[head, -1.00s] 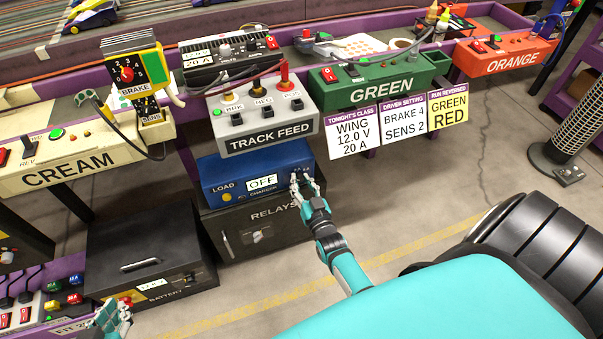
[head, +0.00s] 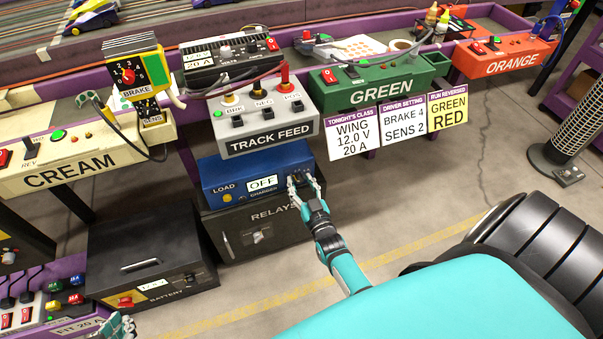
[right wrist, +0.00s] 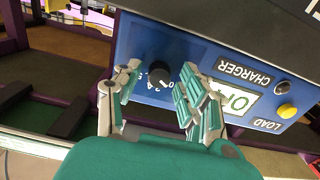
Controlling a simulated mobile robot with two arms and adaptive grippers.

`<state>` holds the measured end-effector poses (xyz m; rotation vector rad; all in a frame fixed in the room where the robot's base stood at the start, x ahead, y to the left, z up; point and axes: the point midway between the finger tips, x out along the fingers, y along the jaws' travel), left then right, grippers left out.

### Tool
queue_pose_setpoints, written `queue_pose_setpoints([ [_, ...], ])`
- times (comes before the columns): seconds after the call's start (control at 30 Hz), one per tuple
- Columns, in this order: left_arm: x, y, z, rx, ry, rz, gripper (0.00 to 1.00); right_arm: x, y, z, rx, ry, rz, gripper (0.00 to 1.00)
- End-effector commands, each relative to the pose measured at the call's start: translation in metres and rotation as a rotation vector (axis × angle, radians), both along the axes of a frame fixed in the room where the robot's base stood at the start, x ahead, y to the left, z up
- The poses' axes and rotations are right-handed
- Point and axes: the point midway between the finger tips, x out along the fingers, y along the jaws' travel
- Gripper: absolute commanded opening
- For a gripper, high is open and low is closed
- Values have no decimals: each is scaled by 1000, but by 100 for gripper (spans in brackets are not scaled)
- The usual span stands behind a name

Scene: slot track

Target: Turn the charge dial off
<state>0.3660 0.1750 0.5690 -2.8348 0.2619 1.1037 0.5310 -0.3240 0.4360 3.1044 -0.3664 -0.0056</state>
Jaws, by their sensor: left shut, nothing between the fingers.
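The blue charger box (head: 215,181) sits on the relays box below the track feed unit. Its label window (head: 263,184) reads OFF in the head view. The black charge dial (right wrist: 159,75) with a white pointer mark is on the charger's front, at its right end in the head view. My right gripper (right wrist: 160,88) is open, one finger on each side of the dial, with visible gaps to it. It also shows in front of the dial in the head view (head: 304,184). My left gripper (head: 119,326) is shut and empty at the lower left.
The yellow load button (right wrist: 287,110) is on the same charger face. The relays box (head: 268,235) is directly below, and the grey track feed box (head: 266,139) is above. A dark battery box (head: 150,255) stands to the left. Open floor lies right of my right arm.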

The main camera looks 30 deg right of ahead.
Motion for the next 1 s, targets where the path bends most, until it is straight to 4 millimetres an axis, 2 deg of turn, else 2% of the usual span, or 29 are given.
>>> queue_pose_setpoints([
  [0.27,0,-1,0,-1,-2,-1,0,-1,0,0,1,-1,-1,47],
  [0.37,0,-1,0,-1,-2,-2,0,-6,1,0,1,0,-1,47],
  [0.47,0,-1,0,-1,-2,-1,0,-20,4,-1,0,2,-1,47],
  [0.8,0,0,0,-1,-1,-1,0,-89,21,-1,2,3,0,47],
  [1.0,0,0,0,-1,-1,-1,0,-112,27,0,0,0,0,47],
])
